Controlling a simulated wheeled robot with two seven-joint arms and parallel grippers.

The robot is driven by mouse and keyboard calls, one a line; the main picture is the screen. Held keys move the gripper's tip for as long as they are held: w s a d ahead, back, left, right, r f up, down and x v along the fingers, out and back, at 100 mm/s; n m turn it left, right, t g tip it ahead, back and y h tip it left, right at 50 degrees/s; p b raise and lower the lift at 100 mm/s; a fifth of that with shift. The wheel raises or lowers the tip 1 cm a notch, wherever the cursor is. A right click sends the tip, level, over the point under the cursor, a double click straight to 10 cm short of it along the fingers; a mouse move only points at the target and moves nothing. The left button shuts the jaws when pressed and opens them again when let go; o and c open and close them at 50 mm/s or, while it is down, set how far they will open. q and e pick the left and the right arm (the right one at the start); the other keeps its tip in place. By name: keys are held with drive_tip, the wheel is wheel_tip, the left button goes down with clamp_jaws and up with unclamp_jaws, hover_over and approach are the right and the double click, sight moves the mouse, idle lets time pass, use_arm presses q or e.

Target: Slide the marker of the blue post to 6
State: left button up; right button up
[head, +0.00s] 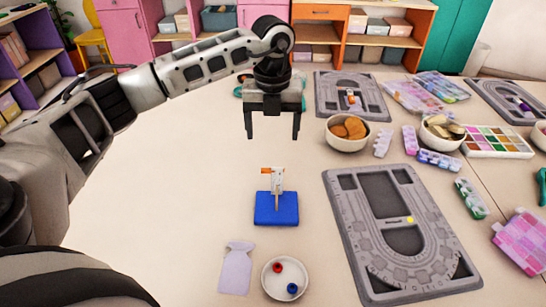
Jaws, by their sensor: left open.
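The blue post stands on a square blue base (277,212) on the table, near the middle of the head view. A thin upright rod with a pale scale (279,179) rises from the base. A small orange marker (266,171) sits near the top of the scale, pointing left. The numbers are too small to read. My left gripper (272,136) is open and empty, its two dark fingers pointing down. It appears above and beyond the post in the picture, apart from it. My right gripper is not in view.
A white dish (285,279) with a red and a blue bead and a lilac piece (236,267) lie in front of the post. A grey bead board (400,232) lies to the right. Bowls (345,142) and bead boxes crowd the far right. The table left of the post is clear.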

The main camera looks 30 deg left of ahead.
sight(273, 168)
use_arm(q)
wheel_tip(273, 168, down, 10)
drive_tip(key=shift+f+p, duration=0.1)
drive_tip(key=shift+p, duration=0.35)
drive_tip(key=c, duration=1)
drive_tip(key=shift+c, duration=0.2)
